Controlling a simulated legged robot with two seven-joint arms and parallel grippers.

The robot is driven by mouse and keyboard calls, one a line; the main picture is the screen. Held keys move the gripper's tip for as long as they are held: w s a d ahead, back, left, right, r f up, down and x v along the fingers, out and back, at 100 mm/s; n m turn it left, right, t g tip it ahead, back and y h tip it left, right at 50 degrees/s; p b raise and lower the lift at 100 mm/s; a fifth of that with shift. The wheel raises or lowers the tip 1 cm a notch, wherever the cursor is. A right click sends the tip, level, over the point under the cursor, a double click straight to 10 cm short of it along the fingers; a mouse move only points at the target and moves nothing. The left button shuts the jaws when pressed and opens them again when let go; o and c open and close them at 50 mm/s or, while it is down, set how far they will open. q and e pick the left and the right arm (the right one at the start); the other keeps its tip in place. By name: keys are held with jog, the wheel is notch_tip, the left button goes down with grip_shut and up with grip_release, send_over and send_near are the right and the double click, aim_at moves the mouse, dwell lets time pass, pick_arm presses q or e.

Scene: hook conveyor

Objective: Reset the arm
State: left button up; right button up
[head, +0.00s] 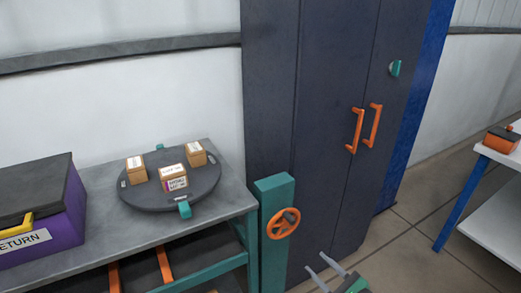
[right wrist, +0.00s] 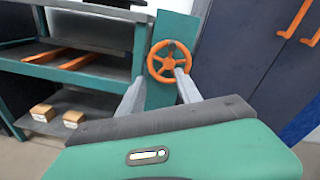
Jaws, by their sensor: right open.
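My right gripper (head: 325,270) shows at the bottom of the head view, its two grey fingers apart and nothing between them. In the right wrist view the open right gripper (right wrist: 158,88) points toward an orange handwheel (right wrist: 168,62) on a teal post. In the head view the handwheel (head: 283,223) is left of the gripper and apart from it. In the wrist view the right finger overlaps the wheel's lower edge; I cannot tell whether they touch. My left gripper is not in view.
A grey bench (head: 95,243) holds a round dark tray (head: 205,192) with 3 small boxes and a purple bin (head: 70,212). Two boxes (right wrist: 42,112) lie on its lower shelf. A dark cabinet (head: 320,90) stands behind. A white table (head: 500,155) is at right, with open floor between.

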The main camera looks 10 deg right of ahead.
jog(key=s+a+f+n+g+y, duration=0.2)
jog(key=s+a+f+n+g, duration=0.8)
jog(key=a+f, duration=0.3)
jog(key=s+d+f+n+g+h, duration=0.35)
jog(key=s+f+n+g, duration=0.2)
jog(key=s, duration=0.25)
jog(key=d+r+n+h, duration=0.5)
jog(key=d+n, duration=0.2)
notch_tip(320, 180, up, 27)
jog(key=w+a+n+t+p, duration=0.2)
jog(key=n+p, duration=0.2)
jog(key=p, duration=1.3)
jog(key=shift+f, duration=0.15)
